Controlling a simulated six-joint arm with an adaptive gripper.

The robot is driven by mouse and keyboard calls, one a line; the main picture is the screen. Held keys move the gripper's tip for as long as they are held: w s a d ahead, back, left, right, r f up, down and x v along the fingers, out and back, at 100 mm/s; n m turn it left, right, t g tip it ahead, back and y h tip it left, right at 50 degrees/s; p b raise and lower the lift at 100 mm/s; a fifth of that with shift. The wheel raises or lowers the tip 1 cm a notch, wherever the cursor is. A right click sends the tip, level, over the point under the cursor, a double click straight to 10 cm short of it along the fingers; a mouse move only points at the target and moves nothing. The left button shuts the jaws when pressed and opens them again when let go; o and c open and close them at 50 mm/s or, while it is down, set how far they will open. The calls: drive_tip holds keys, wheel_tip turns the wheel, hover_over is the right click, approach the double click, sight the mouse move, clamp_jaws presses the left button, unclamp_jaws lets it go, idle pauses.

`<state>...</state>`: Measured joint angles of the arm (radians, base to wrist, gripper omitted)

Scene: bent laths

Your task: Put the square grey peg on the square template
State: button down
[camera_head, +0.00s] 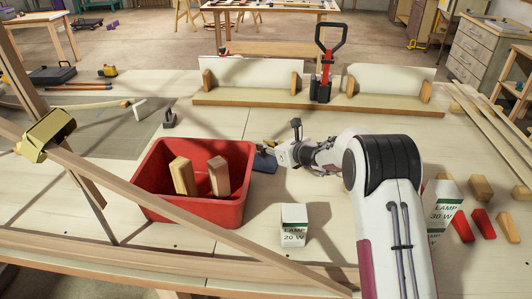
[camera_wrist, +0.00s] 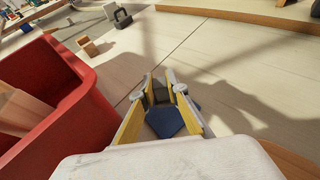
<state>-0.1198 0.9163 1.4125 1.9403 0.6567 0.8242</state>
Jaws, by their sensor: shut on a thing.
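My gripper (camera_head: 274,149) is right of the red bin, low over the bench. In the wrist view its yellow-sided fingers (camera_wrist: 162,82) are closed around a small dark grey piece (camera_wrist: 161,94), which looks like the square grey peg. Its lower end is hard to make out. A flat dark blue plate (camera_head: 264,163), perhaps the square template, lies on the bench just beside the bin. In the wrist view the blue plate (camera_wrist: 174,122) shows between the fingers, partly hidden by them. I cannot tell whether the peg touches it.
The red bin (camera_head: 160,205) holds wooden blocks (camera_head: 182,176). A lamp box (camera_head: 293,226) stands in front of my arm. A long lath (camera_head: 205,215) crosses the foreground, with a yellow clamp (camera_head: 47,134) at left.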

drive_tip(key=shift+f, duration=1.4)
drive_tip(key=shift+f, duration=0.15)
drive_tip(key=c, duration=2)
unclamp_jaws()
drive_tip(key=shift+r, duration=0.2)
drive_tip(key=shift+v, duration=6)
drive_tip(key=shift+f, duration=0.1)
